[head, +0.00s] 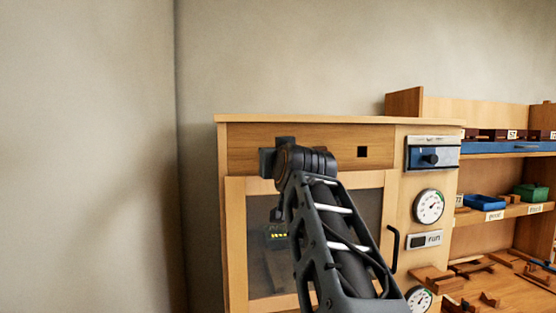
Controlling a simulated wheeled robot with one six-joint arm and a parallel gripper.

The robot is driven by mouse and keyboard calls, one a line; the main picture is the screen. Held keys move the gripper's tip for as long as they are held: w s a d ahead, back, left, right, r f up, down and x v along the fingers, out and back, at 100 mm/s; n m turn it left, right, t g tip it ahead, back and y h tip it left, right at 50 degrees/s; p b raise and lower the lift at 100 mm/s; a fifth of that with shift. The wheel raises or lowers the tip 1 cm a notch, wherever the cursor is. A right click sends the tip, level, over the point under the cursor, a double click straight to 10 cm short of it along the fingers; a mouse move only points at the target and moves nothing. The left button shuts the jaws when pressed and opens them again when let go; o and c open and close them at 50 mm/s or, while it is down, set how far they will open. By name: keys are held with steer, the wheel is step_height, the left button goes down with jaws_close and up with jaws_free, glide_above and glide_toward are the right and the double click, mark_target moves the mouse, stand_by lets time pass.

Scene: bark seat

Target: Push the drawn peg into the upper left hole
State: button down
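My gripper (274,153) is up against or close in front of the wooden top panel (332,137) of a cabinet, toward its left side. It is seen from behind, and my wrist covers most of it, so I cannot tell whether its fingers are open or shut. No peg shows; anything between the fingers is hidden. No upper left hole shows; the panel behind my gripper is covered.
Below the panel is a framed glass door (371,207) with a black handle (393,248). To its right are a blue-fronted box with a knob (432,154), a dial (429,206) and a "run" plate (424,240). Shelves with trays stand at right; wooden pieces lie lower right.

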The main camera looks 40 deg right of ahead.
steer(key=shift+w+d, duration=0.15)
steer(key=shift+w, duration=0.15)
stand_by(0.6)
steer(key=shift+w+d, duration=0.15)
steer(key=shift+w, duration=0.15)
steer(key=shift+w+d, duration=0.15)
steer(key=shift+w, duration=0.15)
steer(key=shift+w+d, duration=0.15)
steer(key=shift+w, duration=0.15)
steer(key=shift+w+d+p, duration=0.15)
steer(key=shift+w+p, duration=0.15)
steer(key=shift+w+d, duration=0.1)
steer(key=shift+w, duration=0.2)
steer(key=shift+w+d, duration=0.25)
steer(key=shift+w, duration=0.2)
stand_by(0.3)
